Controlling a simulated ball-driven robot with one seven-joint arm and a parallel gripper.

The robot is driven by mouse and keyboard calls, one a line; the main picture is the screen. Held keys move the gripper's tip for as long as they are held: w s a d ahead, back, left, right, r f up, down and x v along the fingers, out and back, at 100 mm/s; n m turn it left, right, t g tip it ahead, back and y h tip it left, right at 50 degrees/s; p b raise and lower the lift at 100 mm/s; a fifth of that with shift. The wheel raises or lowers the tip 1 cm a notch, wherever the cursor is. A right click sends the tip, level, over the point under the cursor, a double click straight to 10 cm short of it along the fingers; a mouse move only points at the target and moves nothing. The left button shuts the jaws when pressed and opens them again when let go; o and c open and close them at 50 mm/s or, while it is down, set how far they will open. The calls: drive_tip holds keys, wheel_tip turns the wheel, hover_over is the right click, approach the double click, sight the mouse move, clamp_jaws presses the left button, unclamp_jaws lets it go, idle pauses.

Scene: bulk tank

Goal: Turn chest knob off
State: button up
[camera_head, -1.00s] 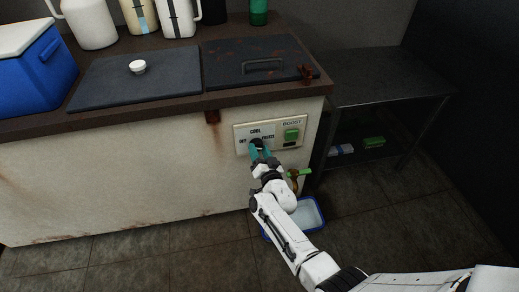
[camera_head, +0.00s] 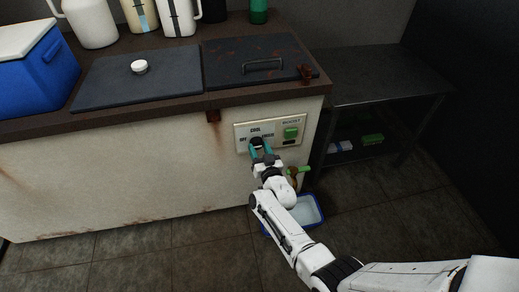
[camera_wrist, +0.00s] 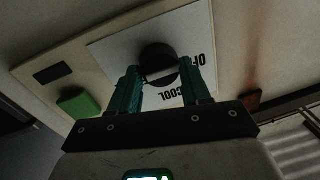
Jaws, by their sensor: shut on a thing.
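The chest knob (camera_head: 256,141) is a round black dial on the cream control panel (camera_head: 298,145), with OFF, COOL and FREEZE labels around it. My gripper (camera_head: 261,145) reaches it from the front and below, with one teal finger on each side. In the wrist view the panel is upside down, and the knob (camera_wrist: 158,57) sits between the tips of my gripper (camera_wrist: 161,73), which is shut on it. A pale bar shows across the knob's near face. The fingers hide part of the labels, and which setting the knob points to cannot be told.
A green BOOST switch (camera_head: 291,132) is right of the knob. Below are a green-handled tap (camera_head: 297,171) and a blue-rimmed tray (camera_head: 307,211) on the floor. A dark metal table (camera_head: 385,85) stands right.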

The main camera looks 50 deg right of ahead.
drive_tip(key=shift+a, duration=0.1)
drive_tip(key=o, duration=1.1)
drive_tip(key=shift+c, duration=0.2)
drive_tip(key=p+v, duration=0.5)
drive_tip(key=v, duration=0.5)
drive_tip(key=shift+s+a+p, duration=0.15)
drive_tip(key=shift+s+p, duration=0.2)
